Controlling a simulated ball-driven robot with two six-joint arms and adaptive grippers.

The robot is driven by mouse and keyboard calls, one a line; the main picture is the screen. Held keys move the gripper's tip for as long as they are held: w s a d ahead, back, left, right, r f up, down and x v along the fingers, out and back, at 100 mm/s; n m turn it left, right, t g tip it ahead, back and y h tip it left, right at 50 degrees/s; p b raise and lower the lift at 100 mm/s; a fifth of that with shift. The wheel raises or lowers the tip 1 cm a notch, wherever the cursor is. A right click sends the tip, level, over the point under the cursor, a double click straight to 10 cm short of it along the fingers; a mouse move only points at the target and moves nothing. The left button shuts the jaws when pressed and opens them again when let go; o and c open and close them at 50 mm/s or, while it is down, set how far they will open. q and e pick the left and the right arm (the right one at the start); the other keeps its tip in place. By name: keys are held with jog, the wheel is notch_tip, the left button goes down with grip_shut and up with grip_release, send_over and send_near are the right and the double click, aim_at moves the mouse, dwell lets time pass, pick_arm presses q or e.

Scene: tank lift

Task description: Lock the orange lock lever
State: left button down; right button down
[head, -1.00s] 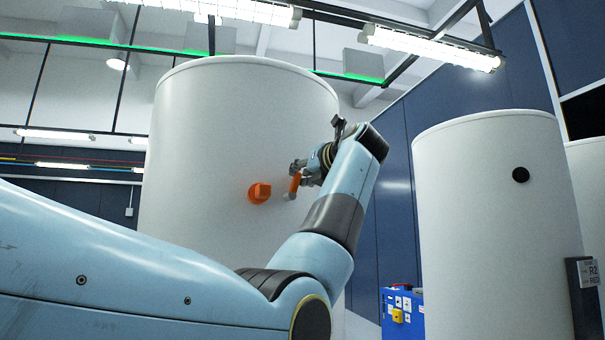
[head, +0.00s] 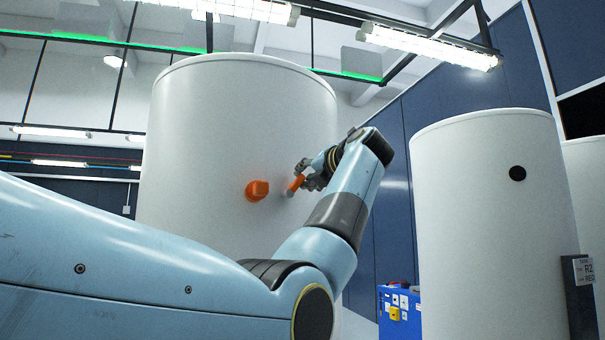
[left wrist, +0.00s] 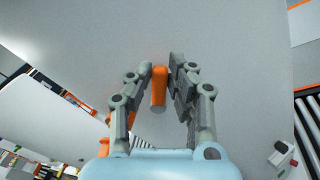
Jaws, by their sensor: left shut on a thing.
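The orange lock lever (head: 297,184) is a short bar on the front of the large white tank (head: 215,130). It slants up to the right from a pale round end at its lower left. My left gripper (head: 304,175) is at the upper end of the lever, shut on it. In the left wrist view the lever (left wrist: 159,84) stands between the two grey fingers (left wrist: 159,78), with its pale end toward the camera. My right gripper is not in view.
An orange knob (head: 257,190) sticks out of the tank just left of the lever. A second white tank (head: 485,220) with a black round port (head: 517,173) stands at the right. A blue box (head: 400,310) is low between the tanks.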

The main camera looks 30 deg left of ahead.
pick_arm(q)
jog(key=shift+w+d+f+m, duration=0.15)
jog(key=shift+w+f+m, duration=0.2)
jog(key=shift+m, duration=0.7)
jog(key=shift+w+d+f+m, duration=0.15)
jog(key=shift+f+m, duration=0.3)
jog(key=shift+m, duration=0.65)
jog(key=shift+w+d+f+m, duration=0.1)
jog(key=shift+w+f+m, duration=0.25)
jog(key=shift+m, duration=0.7)
jog(key=shift+s+f, duration=0.1)
jog(key=c, duration=1.2)
grip_release()
jog(key=shift+c, duration=0.2)
jog(key=shift+d, duration=0.1)
jog(key=v, duration=1.2)
